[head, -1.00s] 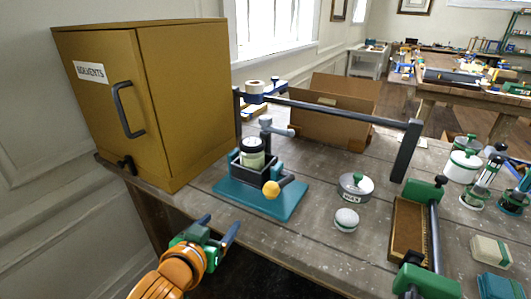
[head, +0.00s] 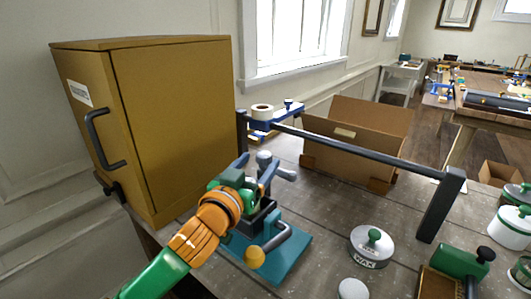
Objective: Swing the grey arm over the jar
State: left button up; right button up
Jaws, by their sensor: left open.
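A teal base plate (head: 293,257) stands on the bench with a dark square holder (head: 262,222) on it. The jar that sat in the holder is now hidden behind my left gripper. The light grey arm (head: 284,173) has a rounded top and points right from its post, just beyond my fingers. A lever with a yellow ball (head: 254,257) is at the front of the base. My left gripper (head: 256,166) is open and empty, above the holder and close to the grey arm; I cannot tell whether it touches. My right gripper is not in view.
A tall ochre solvents cabinet (head: 175,130) stands at left. A dark rail (head: 350,147) on posts crosses behind the fixture. A cardboard box (head: 350,160) is at the back. A white wax tin (head: 371,248) stands to the right, with another white round thing (head: 352,289) nearer.

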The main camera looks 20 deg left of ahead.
aim_at(261, 161)
pick_arm(q)
jog(key=w, duration=0.3)
jog(key=shift+w+d+f, duration=0.15)
jog(key=shift+w+d, duration=0.15)
jog(key=shift+w, duration=0.1)
jog(key=shift+s, duration=0.2)
jog(key=shift+c, duration=0.4)
grip_shut()
dwell(0.5)
